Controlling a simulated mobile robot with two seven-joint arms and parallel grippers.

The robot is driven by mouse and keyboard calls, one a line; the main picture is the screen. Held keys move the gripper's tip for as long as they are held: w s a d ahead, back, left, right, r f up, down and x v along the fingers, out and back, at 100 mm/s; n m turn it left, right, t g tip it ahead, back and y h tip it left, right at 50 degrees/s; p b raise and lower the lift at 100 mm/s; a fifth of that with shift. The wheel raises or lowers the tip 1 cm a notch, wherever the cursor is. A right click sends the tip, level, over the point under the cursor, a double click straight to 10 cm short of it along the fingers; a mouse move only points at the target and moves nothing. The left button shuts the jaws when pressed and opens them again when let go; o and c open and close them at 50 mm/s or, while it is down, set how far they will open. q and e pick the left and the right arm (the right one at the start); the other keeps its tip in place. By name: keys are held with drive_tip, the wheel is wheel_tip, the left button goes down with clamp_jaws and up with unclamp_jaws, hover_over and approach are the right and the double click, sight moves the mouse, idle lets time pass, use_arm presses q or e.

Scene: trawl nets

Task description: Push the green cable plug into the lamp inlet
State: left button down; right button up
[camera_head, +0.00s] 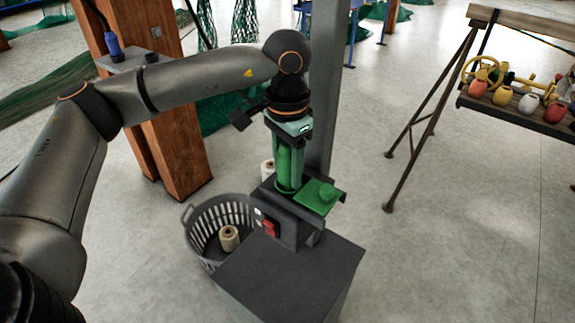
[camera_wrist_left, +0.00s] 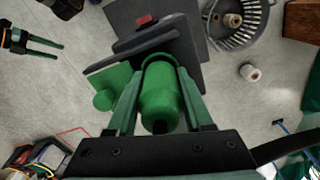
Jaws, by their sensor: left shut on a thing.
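The green cable plug (camera_head: 284,160) is upright between the fingers of my left gripper (camera_head: 288,181), which is shut on it. It also shows in the left wrist view (camera_wrist_left: 161,100), with its dark cable end toward the camera. The plug's lower end is at the green collar of the lamp inlet (camera_head: 287,189), on top of a dark housing; how deep it sits is hidden by the fingers. The inlet's green lid (camera_head: 319,196) stands open beside it. My right gripper (camera_wrist_left: 45,47) shows in the left wrist view, open and empty, away from the inlet.
The dark housing (camera_head: 297,229) has a red switch (camera_head: 270,228) and stands on a dark box (camera_head: 292,270) beside a grey post (camera_head: 325,90). A grey basket (camera_head: 202,222) with a spool stands left. A rack of colourful floats (camera_head: 515,98) is right. Open floor lies between.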

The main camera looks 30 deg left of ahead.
use_arm(q)
drive_tip(key=shift+f, duration=0.3)
drive_tip(key=shift+c, duration=1.1)
unclamp_jaws()
drive_tip(key=shift+d, duration=0.1)
drive_tip(key=shift+r, duration=0.1)
drive_tip(key=shift+r, duration=0.3)
drive_tip(key=r, duration=1.1)
drive_tip(key=shift+a+r, duration=0.3)
drive_tip(key=shift+r, duration=0.1)
